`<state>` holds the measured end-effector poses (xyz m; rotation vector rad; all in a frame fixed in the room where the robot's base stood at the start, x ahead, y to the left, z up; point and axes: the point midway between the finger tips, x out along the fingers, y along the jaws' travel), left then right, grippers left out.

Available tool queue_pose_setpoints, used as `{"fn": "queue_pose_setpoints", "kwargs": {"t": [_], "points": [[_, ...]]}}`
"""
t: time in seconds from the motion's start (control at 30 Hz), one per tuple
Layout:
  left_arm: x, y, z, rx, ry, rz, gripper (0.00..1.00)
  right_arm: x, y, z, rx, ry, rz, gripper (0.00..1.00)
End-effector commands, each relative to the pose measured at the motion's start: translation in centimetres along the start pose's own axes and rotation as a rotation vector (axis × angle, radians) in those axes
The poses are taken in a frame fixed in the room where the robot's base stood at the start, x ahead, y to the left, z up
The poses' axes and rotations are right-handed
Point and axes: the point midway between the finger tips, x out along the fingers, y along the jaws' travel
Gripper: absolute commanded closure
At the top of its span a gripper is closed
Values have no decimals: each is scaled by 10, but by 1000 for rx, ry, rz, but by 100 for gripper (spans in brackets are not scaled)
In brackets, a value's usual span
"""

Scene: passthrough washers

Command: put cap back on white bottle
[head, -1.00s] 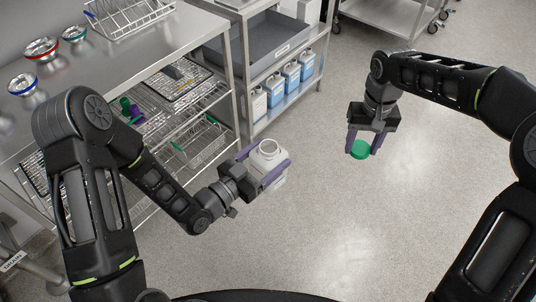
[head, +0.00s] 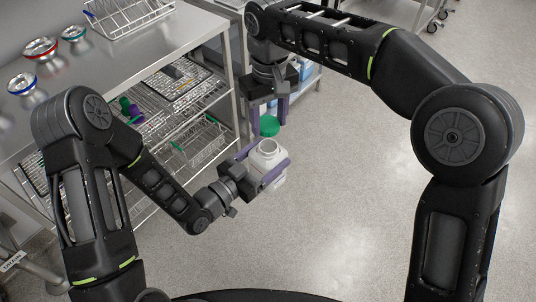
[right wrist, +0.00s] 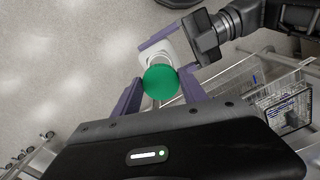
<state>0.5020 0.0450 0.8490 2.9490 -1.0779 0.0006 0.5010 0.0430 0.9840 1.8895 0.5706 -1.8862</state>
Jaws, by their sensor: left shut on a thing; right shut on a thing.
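The white bottle (head: 270,160) is upright with its round mouth open on top. My left gripper (head: 272,176) is shut around its body and holds it in the air above the floor. The green cap (head: 269,126) is in my right gripper (head: 268,118), which is shut on it with its fingers pointing down. In the head view the cap appears just behind and above the bottle's mouth, apart from it. In the right wrist view the green cap (right wrist: 160,80) covers part of the bottle's neck, and the white bottle (right wrist: 172,46) shows beyond it. The exact height gap is hard to tell.
A steel table (head: 150,50) with several metal bowls and a wire rack stands at left, with wire shelves below. A steel shelf unit with blue containers (head: 304,70) is behind my right gripper. The floor (head: 345,190) at right is clear.

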Motion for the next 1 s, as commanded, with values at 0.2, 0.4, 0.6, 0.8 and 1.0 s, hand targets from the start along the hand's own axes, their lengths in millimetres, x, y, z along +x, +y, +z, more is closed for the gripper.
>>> {"fn": "queue_pose_setpoints", "kwargs": {"t": [0.2, 0.4, 0.6, 0.8, 1.0], "points": [[0, 0, 0, 0, 1, 0, 97, 1, 0, 4, -20, -2, -1, 88], [0, 0, 0, 0, 1, 0, 97, 2, 0, 4, -19, -2, -1, 88], [0, 0, 0, 0, 1, 0, 97, 13, 0, 4, -18, -3, -1, 88], [0, 0, 0, 0, 1, 0, 97, 31, 0, 4, -19, -4, -1, 88], [0, 0, 0, 0, 1, 0, 97, 41, 0, 4, -18, -2, -2, 88]]}}
